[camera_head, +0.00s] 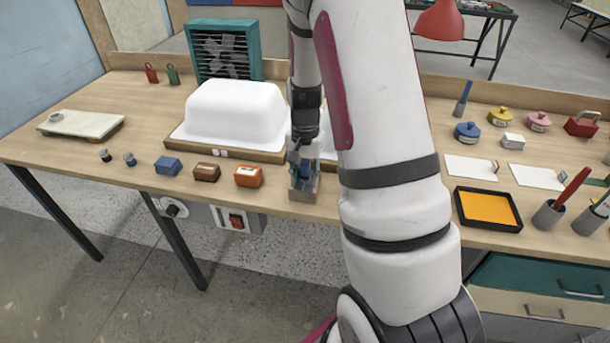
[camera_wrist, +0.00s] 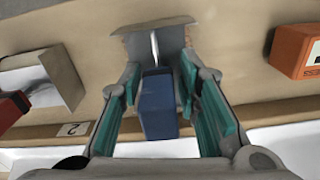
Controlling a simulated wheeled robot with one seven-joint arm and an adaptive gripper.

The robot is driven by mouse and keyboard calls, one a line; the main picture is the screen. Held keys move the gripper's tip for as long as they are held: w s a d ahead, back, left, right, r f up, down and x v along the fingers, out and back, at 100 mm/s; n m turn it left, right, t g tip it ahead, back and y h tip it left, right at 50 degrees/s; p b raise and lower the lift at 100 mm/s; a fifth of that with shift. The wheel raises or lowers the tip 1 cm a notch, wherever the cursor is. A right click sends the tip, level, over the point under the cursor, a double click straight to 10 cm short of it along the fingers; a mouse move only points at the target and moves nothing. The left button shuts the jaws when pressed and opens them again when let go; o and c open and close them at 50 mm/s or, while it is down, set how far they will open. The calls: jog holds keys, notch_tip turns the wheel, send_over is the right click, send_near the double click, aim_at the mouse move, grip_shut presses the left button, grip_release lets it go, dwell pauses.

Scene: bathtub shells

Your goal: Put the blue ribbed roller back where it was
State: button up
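My gripper (camera_head: 303,168) points down at the bench's front edge, right of the orange box. In the wrist view, its teal-padded fingers (camera_wrist: 160,82) stand on either side of a blue block-like piece with a thin metal rod at its far end. This piece (camera_wrist: 158,105) appears to be the blue roller; its ribs do not show clearly. A small grey-tan open holder (camera_head: 303,194) is at the fingertips, and it also shows in the wrist view (camera_wrist: 133,42). I cannot tell whether the pads touch the blue piece or whether it rests in the holder.
A white tub shell (camera_head: 235,110) on a wooden board stands behind left. Blue (camera_head: 168,166), brown (camera_head: 207,172) and orange (camera_head: 248,176) boxes line the front edge to the left. My arm hides the bench to the right; beyond it lies a black-rimmed orange tray (camera_head: 488,208).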

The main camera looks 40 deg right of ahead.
dwell(0.3)
notch_tip(320, 180, up, 12)
jog(key=shift+r+p, duration=0.1)
jog(key=shift+p, duration=0.25)
jog(key=s+a+r+n+t, duration=0.1)
jog(key=s+a+r+n, duration=0.25)
jog(key=a+r, duration=0.35)
jog(key=s+a+r+n+t, duration=0.1)
jog(key=s+a+r+n, duration=0.2)
jog(key=s+a, duration=0.3)
jog(key=s+a+r+n+t, duration=0.1)
jog(key=s+a+r+n, duration=0.2)
jog(key=s, duration=1)
jog(key=a+n, duration=0.2)
jog(key=a, duration=0.1)
jog(key=shift+a+n, duration=0.35)
jog(key=shift+r, duration=0.15)
notch_tip(320, 180, up, 4)
jog(key=t+p, duration=0.1)
jog(key=p, duration=0.1)
jog(key=shift+f+p, duration=0.25)
jog(key=shift+p, duration=0.15)
